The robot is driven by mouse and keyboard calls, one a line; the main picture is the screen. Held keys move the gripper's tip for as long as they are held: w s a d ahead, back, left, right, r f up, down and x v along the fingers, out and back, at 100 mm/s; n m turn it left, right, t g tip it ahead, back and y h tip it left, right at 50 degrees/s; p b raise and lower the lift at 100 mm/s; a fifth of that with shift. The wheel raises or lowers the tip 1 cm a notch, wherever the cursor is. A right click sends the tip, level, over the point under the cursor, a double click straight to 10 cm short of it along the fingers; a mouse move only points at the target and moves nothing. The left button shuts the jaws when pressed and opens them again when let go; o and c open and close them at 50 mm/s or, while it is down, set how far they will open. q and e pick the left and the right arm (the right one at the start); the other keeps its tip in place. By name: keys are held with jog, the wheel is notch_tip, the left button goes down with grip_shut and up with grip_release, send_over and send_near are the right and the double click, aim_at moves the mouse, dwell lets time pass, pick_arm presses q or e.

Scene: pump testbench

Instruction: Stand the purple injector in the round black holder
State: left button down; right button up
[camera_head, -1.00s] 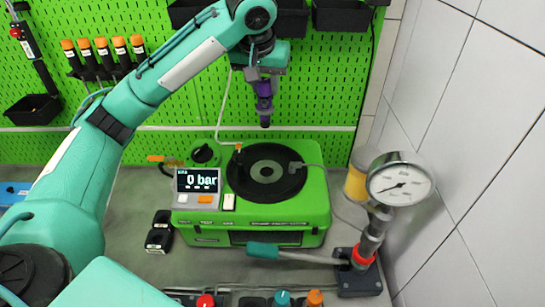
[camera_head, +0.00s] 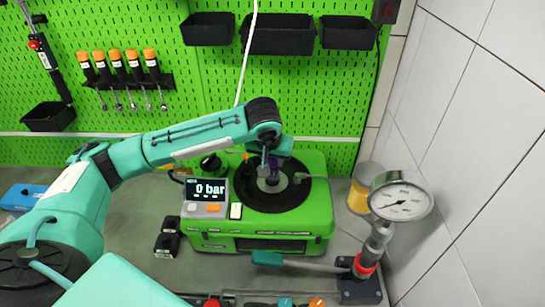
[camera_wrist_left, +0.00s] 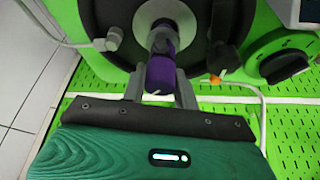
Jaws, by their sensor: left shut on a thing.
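The purple injector (camera_head: 272,175) is upright over the grey centre of the round black holder (camera_head: 248,194) on top of the green test bench. My left gripper (camera_head: 269,172) is shut on it from above and hides much of it. In the left wrist view, the purple body (camera_wrist_left: 160,72) sits between the two grey fingers, and its far end points to the pale centre of the black disc (camera_wrist_left: 117,20). I cannot tell whether its lower end is seated or just above. My right gripper is not in view.
The display reading 0 bar (camera_head: 207,189) stands at the bench's left. A black clamp (camera_head: 302,178) is beside the holder's right. A pressure gauge (camera_head: 401,201) and a teal-handled lever (camera_head: 268,258) are at right and front. Black bins (camera_head: 278,36) hang on the green wall.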

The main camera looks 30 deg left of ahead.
pick_arm(q)
jog(key=shift+f, duration=0.4)
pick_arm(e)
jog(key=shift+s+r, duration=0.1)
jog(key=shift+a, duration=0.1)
pick_arm(q)
jog(key=shift+f, duration=0.3)
jog(key=c, duration=1.1)
grip_release()
jog(key=shift+o, duration=0.2)
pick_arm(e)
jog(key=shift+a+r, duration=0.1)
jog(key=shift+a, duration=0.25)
